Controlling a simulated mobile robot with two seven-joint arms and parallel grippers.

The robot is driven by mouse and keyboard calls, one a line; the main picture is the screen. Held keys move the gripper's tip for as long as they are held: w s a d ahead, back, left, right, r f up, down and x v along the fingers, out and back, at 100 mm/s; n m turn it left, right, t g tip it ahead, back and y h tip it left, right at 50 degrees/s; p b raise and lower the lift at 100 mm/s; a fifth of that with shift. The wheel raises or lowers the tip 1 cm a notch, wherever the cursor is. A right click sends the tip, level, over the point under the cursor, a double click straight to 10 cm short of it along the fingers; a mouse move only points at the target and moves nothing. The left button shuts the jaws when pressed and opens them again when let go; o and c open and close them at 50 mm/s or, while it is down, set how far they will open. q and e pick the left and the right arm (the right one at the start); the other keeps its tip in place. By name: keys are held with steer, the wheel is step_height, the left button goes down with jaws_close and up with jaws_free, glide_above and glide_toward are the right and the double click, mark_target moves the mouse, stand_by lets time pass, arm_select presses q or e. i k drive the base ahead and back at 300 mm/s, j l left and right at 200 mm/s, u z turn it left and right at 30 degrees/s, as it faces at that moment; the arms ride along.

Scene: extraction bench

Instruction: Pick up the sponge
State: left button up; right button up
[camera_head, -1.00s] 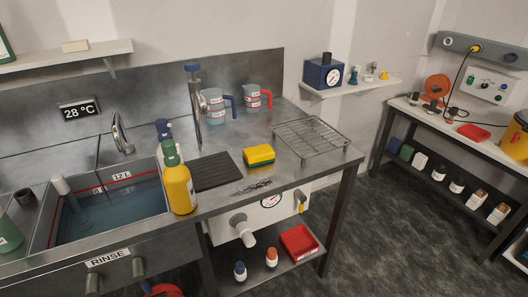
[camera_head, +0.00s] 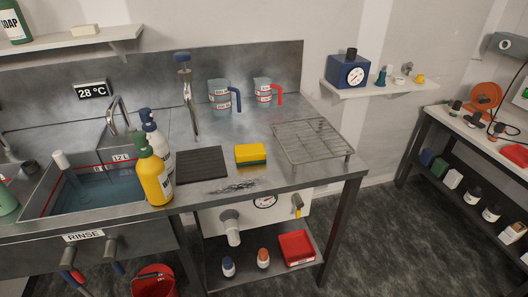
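The yellow sponge (camera_head: 250,154) with a dark green lower layer lies flat on the steel bench top (camera_head: 225,200). It sits between the black ribbed mat (camera_head: 201,165) on its left and the wire rack (camera_head: 314,141) on its right. Small dark metal pieces (camera_head: 234,187) lie just in front of it. Neither of my grippers shows in the head view.
A yellow bottle (camera_head: 153,178) and a white bottle (camera_head: 157,146) stand beside the sink (camera_head: 110,209), left of the mat. Two jugs, blue-handled (camera_head: 220,96) and red-handled (camera_head: 263,92), stand behind. A red bucket (camera_head: 154,281) is below the bench front. Dark floor is open at right.

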mark_target(252, 153)
steer(key=i+l, duration=0.1)
steer(key=l, duration=1)
steer(key=i+l, duration=0.15)
steer(key=l, duration=0.35)
